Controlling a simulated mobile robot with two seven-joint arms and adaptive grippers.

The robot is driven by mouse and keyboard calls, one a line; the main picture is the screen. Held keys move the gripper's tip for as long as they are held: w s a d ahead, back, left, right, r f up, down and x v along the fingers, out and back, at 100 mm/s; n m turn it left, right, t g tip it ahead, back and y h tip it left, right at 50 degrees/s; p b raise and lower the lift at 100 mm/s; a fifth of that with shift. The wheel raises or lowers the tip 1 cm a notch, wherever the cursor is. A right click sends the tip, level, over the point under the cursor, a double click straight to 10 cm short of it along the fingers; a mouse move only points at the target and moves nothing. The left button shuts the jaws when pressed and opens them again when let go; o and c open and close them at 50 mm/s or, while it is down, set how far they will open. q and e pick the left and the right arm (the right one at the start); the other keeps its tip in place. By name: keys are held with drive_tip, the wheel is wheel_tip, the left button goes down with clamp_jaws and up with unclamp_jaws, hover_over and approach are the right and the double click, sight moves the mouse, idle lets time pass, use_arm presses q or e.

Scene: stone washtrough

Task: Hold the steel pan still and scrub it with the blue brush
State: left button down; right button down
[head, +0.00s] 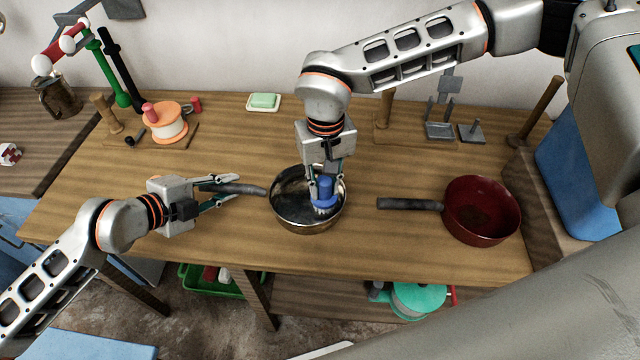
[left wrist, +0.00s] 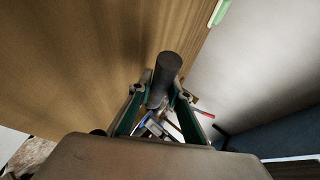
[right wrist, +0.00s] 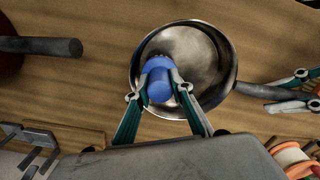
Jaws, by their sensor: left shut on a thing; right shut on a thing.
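The steel pan (head: 290,216) sits on the wooden table, its dark handle (head: 240,188) pointing left. My left gripper (head: 222,191) is shut on that handle; the dark grip also shows between its fingers in the left wrist view (left wrist: 165,72). My right gripper (head: 325,182) is shut on the blue brush (head: 324,196) from above. The right wrist view shows the blue brush (right wrist: 159,82) over the pan's left part (right wrist: 205,60); whether the bristles press on the metal is hard to tell.
A dark red pan (head: 482,208) stands at the right, handle toward the steel pan. A green soap on a dish (head: 263,102), an orange-and-white spool (head: 168,124) and a grey metal stand (head: 440,130) are at the back. The table front (head: 400,252) is clear.

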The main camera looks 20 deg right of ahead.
drive_tip(key=shift+w+a, duration=0.1)
drive_tip(key=shift+w, duration=1.6)
drive_tip(key=shift+s+a+r, duration=0.1)
drive_tip(key=shift+s+a, duration=0.45)
drive_tip(key=shift+a, duration=0.35)
drive_tip(key=shift+s+a, duration=0.55)
drive_tip(key=shift+a, duration=0.3)
drive_tip(key=shift+s+a, duration=0.6)
drive_tip(key=shift+a, duration=0.2)
drive_tip(key=shift+s+a, duration=0.55)
drive_tip(key=shift+a, duration=0.25)
drive_tip(key=shift+w, duration=0.15)
